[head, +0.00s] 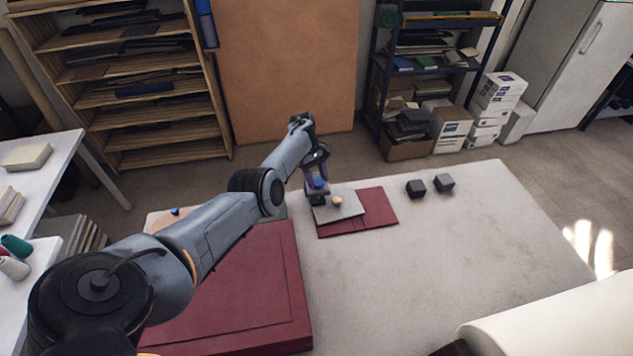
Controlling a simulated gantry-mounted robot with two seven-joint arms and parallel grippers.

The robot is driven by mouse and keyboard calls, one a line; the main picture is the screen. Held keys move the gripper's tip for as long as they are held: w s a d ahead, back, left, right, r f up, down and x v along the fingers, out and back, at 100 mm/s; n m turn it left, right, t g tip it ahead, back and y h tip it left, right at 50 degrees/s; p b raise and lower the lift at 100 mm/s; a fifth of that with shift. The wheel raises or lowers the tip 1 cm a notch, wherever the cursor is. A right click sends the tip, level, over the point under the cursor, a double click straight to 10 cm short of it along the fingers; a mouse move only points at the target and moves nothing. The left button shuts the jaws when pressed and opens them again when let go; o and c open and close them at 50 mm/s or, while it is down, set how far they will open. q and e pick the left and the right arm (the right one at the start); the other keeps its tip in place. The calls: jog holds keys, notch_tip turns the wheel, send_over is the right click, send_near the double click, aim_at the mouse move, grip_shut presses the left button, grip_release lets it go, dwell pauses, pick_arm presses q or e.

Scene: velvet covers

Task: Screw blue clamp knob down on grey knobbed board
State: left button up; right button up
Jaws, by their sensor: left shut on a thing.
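The grey board (350,209) lies on a dark red cover (379,205) near the table's far edge. A round tan knob (336,201) stands on the board. The blue clamp knob (317,183) is at the board's far left corner. My left gripper (316,180) points down over that corner and is shut on the blue knob; its fingertips are small and partly hidden. I cannot tell how close the knob sits to the board. My right gripper is not in view.
A large dark red padded cover (240,285) fills the table's left side, partly behind my left arm. A white roll (560,320) lies at the front right. The table's middle right is clear.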

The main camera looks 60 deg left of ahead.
pick_arm(q)
jog(key=shift+m+g+b, duration=0.4)
jog(key=shift+m+b, duration=0.45)
jog(key=shift+m, duration=0.25)
jog(key=o, duration=1)
jog(key=shift+w, duration=0.1)
jog(key=b+v, duration=0.3)
jog(key=v, duration=0.8)
